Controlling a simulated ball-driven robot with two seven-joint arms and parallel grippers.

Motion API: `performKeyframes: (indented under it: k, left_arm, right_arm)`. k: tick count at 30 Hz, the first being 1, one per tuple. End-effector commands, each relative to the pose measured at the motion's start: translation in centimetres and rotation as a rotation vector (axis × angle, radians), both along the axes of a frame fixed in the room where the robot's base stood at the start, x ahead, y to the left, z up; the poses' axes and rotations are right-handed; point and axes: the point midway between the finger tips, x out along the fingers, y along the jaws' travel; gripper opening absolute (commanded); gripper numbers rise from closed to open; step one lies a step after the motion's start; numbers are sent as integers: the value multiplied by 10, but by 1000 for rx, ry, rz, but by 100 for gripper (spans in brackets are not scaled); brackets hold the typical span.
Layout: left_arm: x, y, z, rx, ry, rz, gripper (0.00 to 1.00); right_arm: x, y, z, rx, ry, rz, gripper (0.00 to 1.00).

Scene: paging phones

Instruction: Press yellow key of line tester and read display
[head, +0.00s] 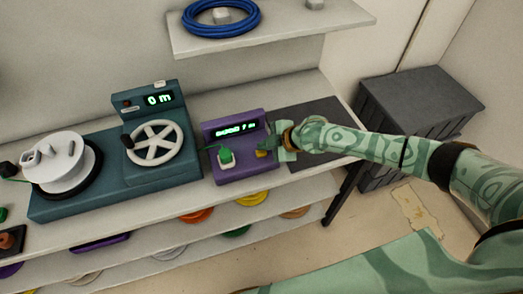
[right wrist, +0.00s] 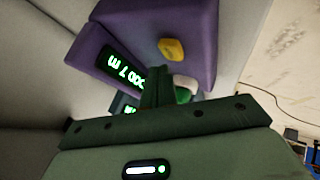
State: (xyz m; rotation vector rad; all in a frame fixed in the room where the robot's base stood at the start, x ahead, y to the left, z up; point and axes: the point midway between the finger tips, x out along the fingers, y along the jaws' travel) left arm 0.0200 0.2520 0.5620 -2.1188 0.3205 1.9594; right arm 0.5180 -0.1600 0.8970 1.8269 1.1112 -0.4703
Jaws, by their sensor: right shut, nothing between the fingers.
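The purple line tester (head: 240,172) stands on the bench. Its yellow key (head: 262,153) is at the right of its front top and also shows in the right wrist view (right wrist: 171,50). My left gripper is out of view.
Left of the tester stands a teal winding machine (head: 160,178) with a handwheel and a "0 m" display, beside a white reel (head: 65,165). A dark mat (head: 318,113) lies to the right. A shelf (head: 275,38) with coiled blue cable (head: 220,18) hangs above.

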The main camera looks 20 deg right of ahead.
Motion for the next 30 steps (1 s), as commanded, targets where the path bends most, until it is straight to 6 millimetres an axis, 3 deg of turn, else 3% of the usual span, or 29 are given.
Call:
performKeyframes:
  k: [8,23,30]
  left_arm:
    - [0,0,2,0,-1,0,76]
    - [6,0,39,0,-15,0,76]
    - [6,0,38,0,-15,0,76]
  right_arm:
    - [0,0,3,0,0,0,0]
    - [0,0,50,1,-1,0,0]
    - [0,0,49,1,0,-1,0]
